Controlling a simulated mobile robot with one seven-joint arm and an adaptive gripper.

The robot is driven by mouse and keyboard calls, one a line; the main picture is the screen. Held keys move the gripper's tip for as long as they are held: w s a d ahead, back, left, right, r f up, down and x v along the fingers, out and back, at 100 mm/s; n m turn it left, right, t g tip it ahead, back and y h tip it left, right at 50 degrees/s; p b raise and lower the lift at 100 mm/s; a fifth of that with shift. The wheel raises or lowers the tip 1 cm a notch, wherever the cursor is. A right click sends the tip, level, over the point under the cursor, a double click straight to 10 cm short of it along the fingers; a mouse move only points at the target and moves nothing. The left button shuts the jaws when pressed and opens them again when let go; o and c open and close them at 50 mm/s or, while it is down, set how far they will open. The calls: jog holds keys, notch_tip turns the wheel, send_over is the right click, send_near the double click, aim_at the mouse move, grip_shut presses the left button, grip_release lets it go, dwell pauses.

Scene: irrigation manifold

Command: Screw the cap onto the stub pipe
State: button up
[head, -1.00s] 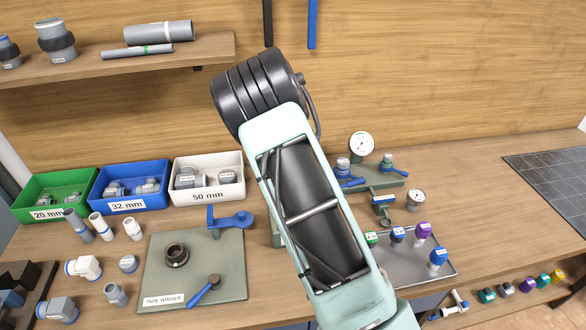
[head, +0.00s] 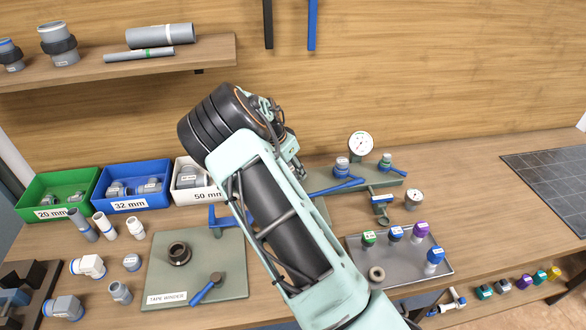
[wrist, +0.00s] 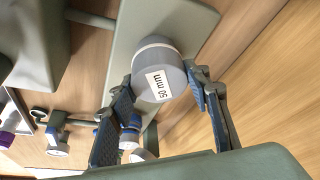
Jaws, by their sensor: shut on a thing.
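My gripper (wrist: 163,92) is shut on a grey cap (wrist: 158,72) labelled "50 mm", with one blue-padded finger on each side of it. The cap lies against or just in front of a grey-green board (wrist: 125,45) in the wrist view; I cannot tell whether it touches. The stub pipe is not visible; the cap or my arm may hide it. In the head view my own arm covers the gripper and the cap. The manifold board (head: 375,178) shows to the right of my arm, with blue-handled valves and a gauge (head: 361,145).
A tray (head: 357,255) with colored-top fittings stands at the right, with a small ring (head: 376,274) at its left edge. The tape winder plate (head: 165,255) lies left of my arm. Green, blue (head: 125,202) and white bins stand behind it. The bench at far right is fairly clear.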

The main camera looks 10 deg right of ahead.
jog(key=m, duration=0.1)
jog(key=m+g, duration=0.1)
jog(key=m, duration=0.1)
jog(key=shift+w+r+h, duration=0.15)
jog(key=shift+h, duration=0.15)
jog(key=shift+w+m+g+b, duration=0.1)
jog(key=shift+m+g+b, duration=0.4)
jog(key=shift+m, duration=0.5)
jog(key=m+g, duration=0.1)
jog(key=m, duration=0.1)
jog(key=shift+m+b, duration=0.4)
jog(key=o, duration=1.6)
jog(key=shift+s, duration=0.25)
